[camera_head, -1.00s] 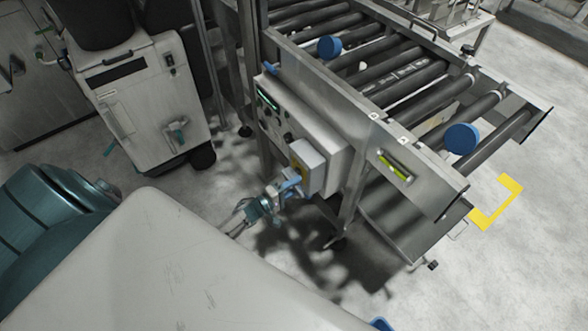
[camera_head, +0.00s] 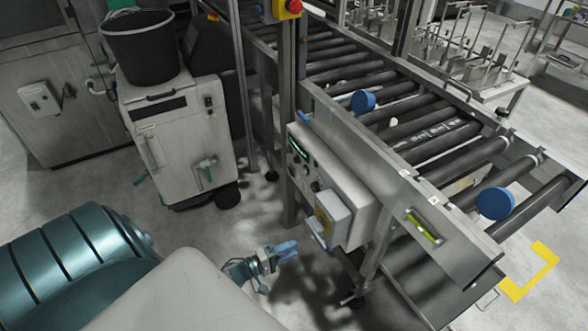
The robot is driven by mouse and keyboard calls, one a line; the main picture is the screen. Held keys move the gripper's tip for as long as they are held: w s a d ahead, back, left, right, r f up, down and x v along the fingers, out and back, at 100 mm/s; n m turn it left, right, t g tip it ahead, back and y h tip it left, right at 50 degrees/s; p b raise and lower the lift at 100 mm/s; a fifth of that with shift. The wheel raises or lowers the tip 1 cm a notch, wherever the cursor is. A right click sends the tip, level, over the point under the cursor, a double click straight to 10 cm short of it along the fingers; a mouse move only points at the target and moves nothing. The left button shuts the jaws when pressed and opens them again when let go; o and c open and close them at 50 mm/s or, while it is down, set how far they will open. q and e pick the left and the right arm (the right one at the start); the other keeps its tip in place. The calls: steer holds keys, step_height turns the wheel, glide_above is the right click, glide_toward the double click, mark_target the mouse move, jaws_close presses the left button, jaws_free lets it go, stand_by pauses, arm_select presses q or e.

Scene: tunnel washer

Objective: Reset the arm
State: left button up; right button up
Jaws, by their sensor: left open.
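My left gripper (camera_head: 284,250) has blue fingers and shows low in the middle of the head view. It is open, with nothing visible between its fingers. It is in front of and below the grey control box (camera_head: 335,216) on the side of the roller conveyor, and looks apart from it. My left arm's large teal part (camera_head: 75,255) fills the lower left. My pale body part hides much of the arm behind the gripper. My right gripper is out of view.
The roller conveyor (camera_head: 425,195) stands at the right, with blue round knobs. A white cabinet (camera_head: 180,140) with a black bucket (camera_head: 141,46) on top stands at the left. Yellow floor tape (camera_head: 533,272) lies at the lower right. Grey floor is open between cabinet and conveyor.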

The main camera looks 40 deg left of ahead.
arm_select(q)
steer(key=shift+f, duration=0.1)
stand_by(0.4)
steer(key=s+a+f+m+g+y, duration=0.1)
steer(key=s+f+m+g+y, duration=0.25)
steer(key=s+f, duration=0.5)
steer(key=s+f+m+g+y, duration=0.25)
steer(key=s+f+y, duration=0.2)
steer(key=f, duration=0.65)
steer(key=s+d+f+m+g, duration=0.2)
steer(key=s+f+g, duration=0.1)
steer(key=s, duration=0.5)
steer(key=s+d+f+m+g, duration=0.2)
steer(key=s+f+m+g, duration=0.1)
steer(key=s, duration=0.6)
steer(key=s+d+f+m+g, duration=0.2)
steer(key=s+f+m+g, duration=0.1)
steer(key=s, duration=0.5)
steer(key=shift+s+d+f, duration=0.25)
steer(key=shift+s+f, duration=0.05)
steer(key=shift+f, duration=0.5)
